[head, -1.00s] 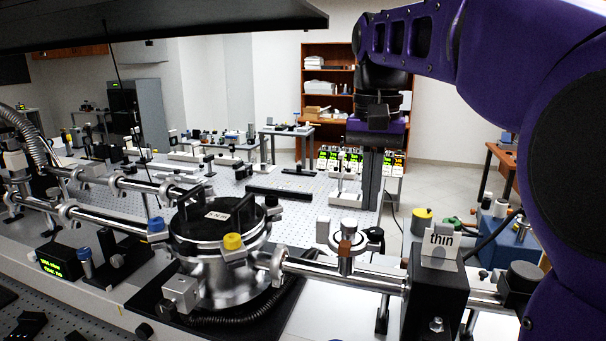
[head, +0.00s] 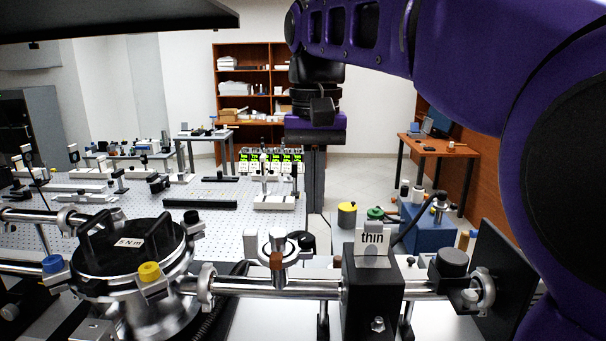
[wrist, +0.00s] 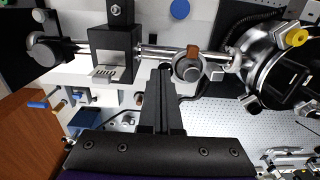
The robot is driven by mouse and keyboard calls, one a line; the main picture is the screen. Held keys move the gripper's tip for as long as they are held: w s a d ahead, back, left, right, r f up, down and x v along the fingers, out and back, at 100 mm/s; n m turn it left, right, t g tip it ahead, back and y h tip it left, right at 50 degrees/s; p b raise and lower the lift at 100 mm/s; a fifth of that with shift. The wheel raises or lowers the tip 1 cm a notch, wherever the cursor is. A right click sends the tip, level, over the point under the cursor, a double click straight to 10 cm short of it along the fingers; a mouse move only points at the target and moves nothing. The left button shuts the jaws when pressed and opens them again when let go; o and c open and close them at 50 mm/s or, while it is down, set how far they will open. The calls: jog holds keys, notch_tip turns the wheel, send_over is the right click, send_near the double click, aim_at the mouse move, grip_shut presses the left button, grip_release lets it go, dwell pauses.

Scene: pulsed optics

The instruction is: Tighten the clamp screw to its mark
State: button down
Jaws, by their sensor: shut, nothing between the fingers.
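A round metal chamber with a black lid (head: 120,249) marked "5 N m" stands at lower left in the head view. A yellow-capped screw (head: 149,271) and a blue-capped screw (head: 52,264) sit on its rim. In the wrist view the lid (wrist: 272,88) and yellow cap (wrist: 297,37) show at right. I cannot tell which screw is the clamp screw, and no mark is clear. My gripper (head: 316,208) points down, shut and empty, behind the tube in the head view. In the wrist view its fingers (wrist: 161,74) are together, apart from the chamber.
A metal beam tube (head: 270,287) runs right from the chamber. A perforated optics table (head: 222,222) holds small mounts behind. A wooden table (head: 438,145) stands at right.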

jog(key=shift+f, duration=0.15)
notch_tip(320, 180, down, 7)
jog(key=b, duration=0.4)
jog(key=shift+w+a+r+p, duration=0.15)
jog(key=shift+w+r+p, duration=0.05)
jog(key=shift+w+p, duration=0.1)
dwell(0.7)
jog(key=shift+a+p, duration=0.65)
jog(key=shift+p, duration=0.75)
jog(key=shift+a+p, duration=0.3)
jog(key=shift+s+a, duration=0.15)
jog(key=shift+s, duration=0.15)
jog(key=shift+r, duration=2.95)
